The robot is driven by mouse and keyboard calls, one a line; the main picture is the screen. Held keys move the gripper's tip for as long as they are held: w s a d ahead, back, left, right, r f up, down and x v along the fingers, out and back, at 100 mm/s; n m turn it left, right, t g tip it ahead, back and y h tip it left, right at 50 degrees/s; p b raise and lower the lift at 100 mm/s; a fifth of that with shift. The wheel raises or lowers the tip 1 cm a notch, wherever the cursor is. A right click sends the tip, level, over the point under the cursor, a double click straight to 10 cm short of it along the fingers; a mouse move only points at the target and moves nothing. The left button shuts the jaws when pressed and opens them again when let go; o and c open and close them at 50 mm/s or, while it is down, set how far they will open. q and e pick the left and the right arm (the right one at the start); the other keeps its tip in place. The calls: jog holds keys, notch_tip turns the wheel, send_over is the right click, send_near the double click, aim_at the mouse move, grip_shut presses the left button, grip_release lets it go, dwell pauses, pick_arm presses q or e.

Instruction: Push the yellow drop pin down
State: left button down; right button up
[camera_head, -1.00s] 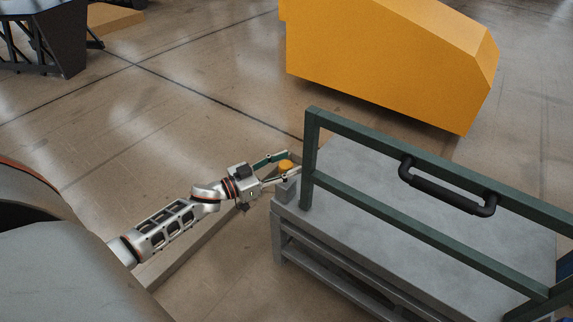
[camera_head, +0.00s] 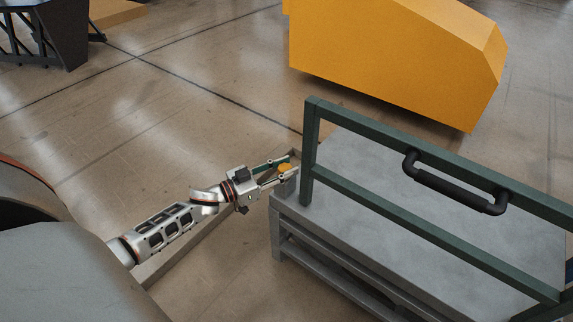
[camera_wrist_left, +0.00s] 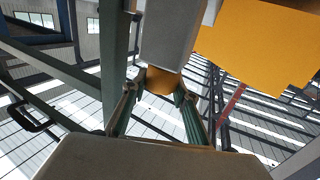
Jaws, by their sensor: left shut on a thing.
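In the left wrist view the pin (camera_wrist_left: 160,82) shows as a yellow patch between the fingertips, against the end of a grey block (camera_wrist_left: 170,35). The pin's lower part is hidden. My right gripper is not in view.
A green frame (camera_head: 430,232) with a black handle (camera_head: 455,187) stands on the cart, its post close to my fingers. A large yellow-orange block (camera_head: 390,55) stands on the floor behind. The floor left of the cart is mostly open.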

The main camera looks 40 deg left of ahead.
pick_arm(q)
jog(key=c, duration=1.6)
grip_release()
jog(key=shift+s+f, duration=0.1)
jog(key=shift+f, duration=0.3)
jog(key=shift+o, duration=0.2)
jog(key=shift+r, duration=0.2)
jog(key=shift+s+a, duration=0.25)
jog(key=shift+s, duration=0.2)
jog(key=v, duration=1.1)
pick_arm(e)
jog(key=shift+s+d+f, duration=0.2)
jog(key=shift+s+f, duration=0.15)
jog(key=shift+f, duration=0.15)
pick_arm(q)
jog(key=shift+w, duration=0.1)
